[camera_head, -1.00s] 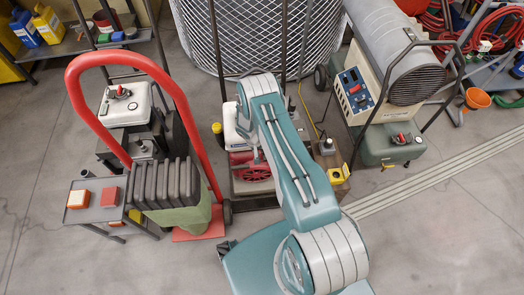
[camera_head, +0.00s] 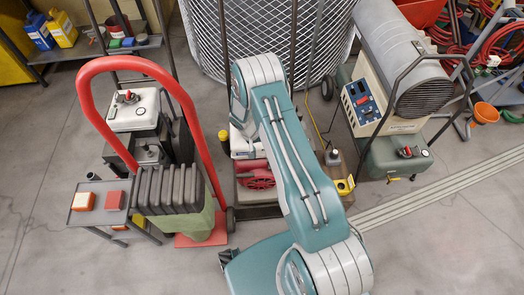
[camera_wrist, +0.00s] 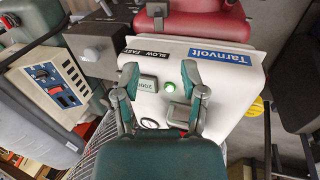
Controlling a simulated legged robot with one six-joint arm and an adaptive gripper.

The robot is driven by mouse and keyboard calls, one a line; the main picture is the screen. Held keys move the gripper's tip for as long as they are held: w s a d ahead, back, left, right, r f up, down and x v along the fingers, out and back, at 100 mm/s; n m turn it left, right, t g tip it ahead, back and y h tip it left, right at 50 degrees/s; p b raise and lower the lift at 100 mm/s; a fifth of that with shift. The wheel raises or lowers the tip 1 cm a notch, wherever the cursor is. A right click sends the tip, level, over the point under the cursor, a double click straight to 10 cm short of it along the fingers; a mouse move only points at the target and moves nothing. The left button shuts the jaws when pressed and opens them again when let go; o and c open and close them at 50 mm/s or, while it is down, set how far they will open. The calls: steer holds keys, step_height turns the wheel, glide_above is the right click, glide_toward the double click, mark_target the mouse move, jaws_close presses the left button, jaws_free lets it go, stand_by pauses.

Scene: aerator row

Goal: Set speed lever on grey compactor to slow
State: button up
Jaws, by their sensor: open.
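In the wrist view, my gripper (camera_wrist: 158,75) is open and empty, its two fingers apart above a white panel (camera_wrist: 230,60). The panel carries a blue Tarnvolt label (camera_wrist: 219,57), a black SLOW/FAST plate (camera_wrist: 157,54), a small greenish display (camera_wrist: 147,84) and a green round button (camera_wrist: 169,87). The left finger is close to the SLOW/FAST plate; I cannot tell whether it touches anything. I cannot make out the speed lever clearly. In the head view, a machine with a red engine part (camera_head: 256,176) stands behind my arm, which hides my gripper and much of the machine.
A heater with a blue control panel (camera_head: 361,98) stands at right above a green tank (camera_head: 395,155). A red hand truck (camera_head: 88,104) and a small grey table (camera_head: 92,216) stand at left. A mesh cage (camera_head: 275,45) is behind. Floor is clear at front left and right.

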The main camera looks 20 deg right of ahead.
steer(key=shift+r, duration=0.15)
steer(key=c, duration=0.4)
steer(key=shift+s+d+m, duration=0.2)
steer(key=shift+d+m, duration=0.1)
steer(key=shift+d, duration=0.05)
jaws_close()
steer(key=s+d+m+t+y, duration=0.2)
steer(key=s+d+m+y, duration=0.2)
steer(key=d+m+y, duration=0.8)
steer(key=shift+w+a+f+m+h, duration=0.55)
steer(key=shift+a+f+m, duration=0.45)
steer(key=shift+f, duration=0.7)
steer(key=shift+w+a+f+m+h, duration=0.35)
steer(key=shift+a+f+m+h, duration=0.4)
steer(key=shift+a+f, duration=0.7)
steer(key=shift+w+a+f+m+h, duration=0.5)
steer(key=shift+a+f+m, duration=0.4)
steer(key=shift+f, duration=1.1)
